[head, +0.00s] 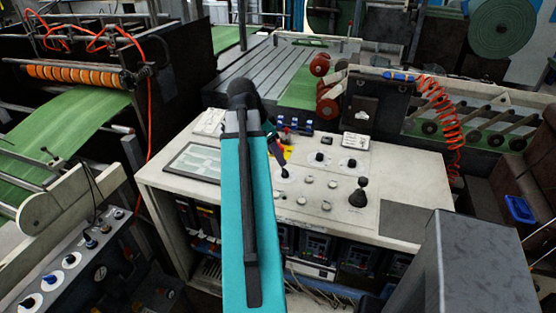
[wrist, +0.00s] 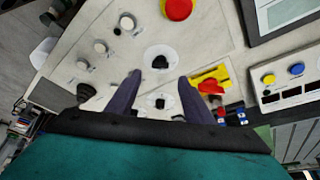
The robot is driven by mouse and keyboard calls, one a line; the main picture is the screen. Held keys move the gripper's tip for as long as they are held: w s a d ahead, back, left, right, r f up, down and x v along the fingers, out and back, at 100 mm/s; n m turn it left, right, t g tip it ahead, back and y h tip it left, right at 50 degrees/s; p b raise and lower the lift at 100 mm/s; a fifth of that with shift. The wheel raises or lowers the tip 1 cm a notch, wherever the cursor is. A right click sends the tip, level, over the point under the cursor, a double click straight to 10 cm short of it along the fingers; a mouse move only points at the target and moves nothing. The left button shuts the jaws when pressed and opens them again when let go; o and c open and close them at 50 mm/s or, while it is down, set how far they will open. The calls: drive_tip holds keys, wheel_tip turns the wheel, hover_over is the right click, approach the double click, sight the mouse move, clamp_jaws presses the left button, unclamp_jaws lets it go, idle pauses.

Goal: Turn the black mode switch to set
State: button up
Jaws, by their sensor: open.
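A black knob (wrist: 160,62) on a round white plate sits on the pale control panel, just ahead of my fingertips in the wrist view. A second black knob (wrist: 160,103) on a white plate shows between my fingers, nearer their base. The labels are too small to read, so I cannot tell which is the mode switch or its setting. My gripper (wrist: 158,77) is open, one dark finger to each side, with nothing held. In the head view my gripper (head: 284,173) is low over a white plate left of two black knobs (head: 320,157), (head: 352,163).
A black joystick (head: 358,195) stands to the right on the panel. A red button (wrist: 178,9) and a yellow-and-red switch (wrist: 211,80) are close by. Several small grey buttons (head: 309,180) and a flat screen (head: 195,161) share the panel. My teal arm hides part of it.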

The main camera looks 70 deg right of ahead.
drive_tip(key=b+v, duration=0.1)
drive_tip(key=v, duration=0.5)
drive_tip(key=shift+a+r, duration=0.1)
idle(0.6)
